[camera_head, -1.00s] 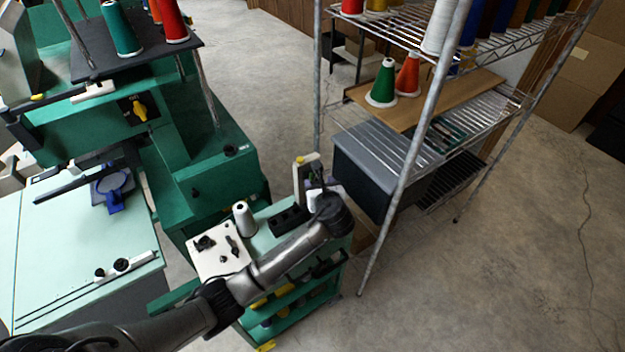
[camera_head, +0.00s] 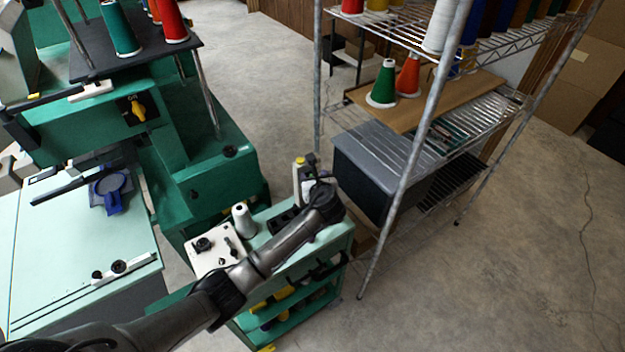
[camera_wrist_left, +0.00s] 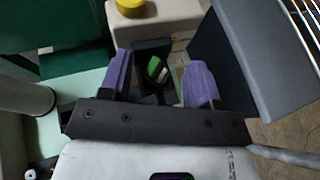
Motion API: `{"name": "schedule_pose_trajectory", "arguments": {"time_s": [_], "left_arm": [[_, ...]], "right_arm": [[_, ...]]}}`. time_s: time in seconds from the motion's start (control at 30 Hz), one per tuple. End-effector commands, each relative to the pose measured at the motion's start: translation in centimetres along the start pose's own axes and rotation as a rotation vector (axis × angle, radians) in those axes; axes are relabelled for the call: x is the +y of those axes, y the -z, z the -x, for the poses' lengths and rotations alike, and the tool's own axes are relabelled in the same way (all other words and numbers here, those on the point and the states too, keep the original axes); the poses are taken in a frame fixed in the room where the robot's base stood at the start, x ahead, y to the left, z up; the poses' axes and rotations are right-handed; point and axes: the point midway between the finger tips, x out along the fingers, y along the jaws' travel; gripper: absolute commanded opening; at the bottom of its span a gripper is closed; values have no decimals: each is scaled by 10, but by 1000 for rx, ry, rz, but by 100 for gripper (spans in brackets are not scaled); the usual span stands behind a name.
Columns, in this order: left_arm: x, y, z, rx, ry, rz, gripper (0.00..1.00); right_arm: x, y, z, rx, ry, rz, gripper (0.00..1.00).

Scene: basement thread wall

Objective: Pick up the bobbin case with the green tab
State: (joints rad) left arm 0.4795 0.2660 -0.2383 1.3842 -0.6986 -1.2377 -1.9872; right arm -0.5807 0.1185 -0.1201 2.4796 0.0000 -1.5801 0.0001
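The bobbin case with the green tab (camera_wrist_left: 154,68) shows in the left wrist view, at a dark block (camera_wrist_left: 150,47) between my finger tips. A small whitish piece is beside the green tab. My left gripper (camera_wrist_left: 158,80) is open, with one purple finger on each side of the case and a gap to both. I cannot tell how deep the fingers reach. In the head view my left gripper (camera_head: 316,182) is over the far end of the small green cart (camera_head: 268,238), and my own wrist hides the bobbin case. My right gripper is not in view.
A white cone spool (camera_head: 244,220) and a white plate with black knobs (camera_head: 213,250) are on the cart. A white device with a yellow cap (camera_wrist_left: 130,8) stands just beyond the fingers. A grey-lidded bin (camera_head: 385,160) on the wire shelf is close on the right.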

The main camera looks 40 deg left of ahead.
Motion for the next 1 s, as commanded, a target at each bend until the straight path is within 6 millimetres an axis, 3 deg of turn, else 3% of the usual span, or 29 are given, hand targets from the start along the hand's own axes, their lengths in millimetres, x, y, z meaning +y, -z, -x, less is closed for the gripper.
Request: {"name": "schedule_pose_trajectory", "arguments": {"time_s": [0.07,0.57,0.83,1.0], "left_arm": [[0,0,0,0,0,0,49],[0,0,0,0,-1,0,1],[0,-4,2,-1,0,1,0],[0,-26,10,-3,0,2,0]], "right_arm": [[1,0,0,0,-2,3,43],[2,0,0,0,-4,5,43],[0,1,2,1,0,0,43],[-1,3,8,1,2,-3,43]]}}
